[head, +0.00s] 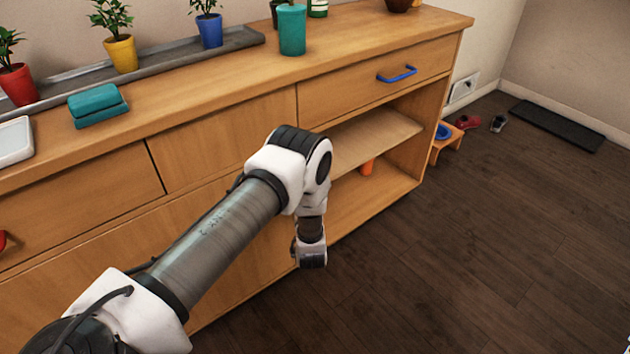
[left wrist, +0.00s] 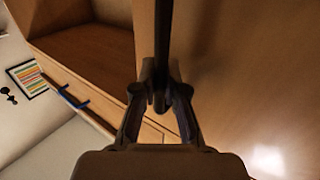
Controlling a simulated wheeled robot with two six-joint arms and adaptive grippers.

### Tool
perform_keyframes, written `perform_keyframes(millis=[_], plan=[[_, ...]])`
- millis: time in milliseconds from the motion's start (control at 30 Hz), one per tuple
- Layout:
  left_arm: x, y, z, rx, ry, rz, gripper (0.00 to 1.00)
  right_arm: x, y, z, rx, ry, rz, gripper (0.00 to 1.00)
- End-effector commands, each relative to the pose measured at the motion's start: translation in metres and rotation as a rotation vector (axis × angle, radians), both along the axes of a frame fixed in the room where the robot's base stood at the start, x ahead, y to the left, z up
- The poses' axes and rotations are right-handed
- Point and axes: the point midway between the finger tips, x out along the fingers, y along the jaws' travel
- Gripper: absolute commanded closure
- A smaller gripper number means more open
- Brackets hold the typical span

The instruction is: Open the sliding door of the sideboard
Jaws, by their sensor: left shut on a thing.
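The wooden sideboard (head: 215,85) runs along the wall in the head view. Its sliding door (head: 90,285) is a plain wood panel low on the left, partly behind my left arm. It also shows in the left wrist view (left wrist: 245,75), right of a long dark bar handle (left wrist: 164,35). My left gripper (left wrist: 160,95) is shut on this handle. In the head view the gripper and handle are hidden behind my wrist. The open compartment with a shelf (head: 372,138) shows on the right of the arm. My right gripper is in neither view.
A drawer with a blue handle (head: 397,75) is above the open compartment, which holds an orange item (head: 367,167). Potted plants, a teal cup (head: 292,30) and a teal box (head: 98,103) stand on top. A small wooden stand (head: 447,140) is beyond the right end. The floor in front is clear.

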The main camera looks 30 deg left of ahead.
Motion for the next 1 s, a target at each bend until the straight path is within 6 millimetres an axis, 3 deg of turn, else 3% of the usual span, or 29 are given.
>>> perform_keyframes(millis=[533, 600, 633, 1000], plan=[[-0.0096, 0.0034, -0.0006, 0.0, 0.0, 0.0, 1.0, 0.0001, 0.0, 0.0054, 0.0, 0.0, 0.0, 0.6], [-0.0095, 0.0035, -0.0006, 0.0, 0.0, 0.0, 0.72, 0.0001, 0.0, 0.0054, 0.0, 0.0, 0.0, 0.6], [-0.0094, 0.0034, -0.0006, 0.0, 0.0, 0.0, 0.63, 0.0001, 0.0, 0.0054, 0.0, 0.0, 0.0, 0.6], [-0.0133, -0.0002, -0.0003, 0.001, -0.001, -0.001, 0.63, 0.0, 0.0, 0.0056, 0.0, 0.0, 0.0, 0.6]])
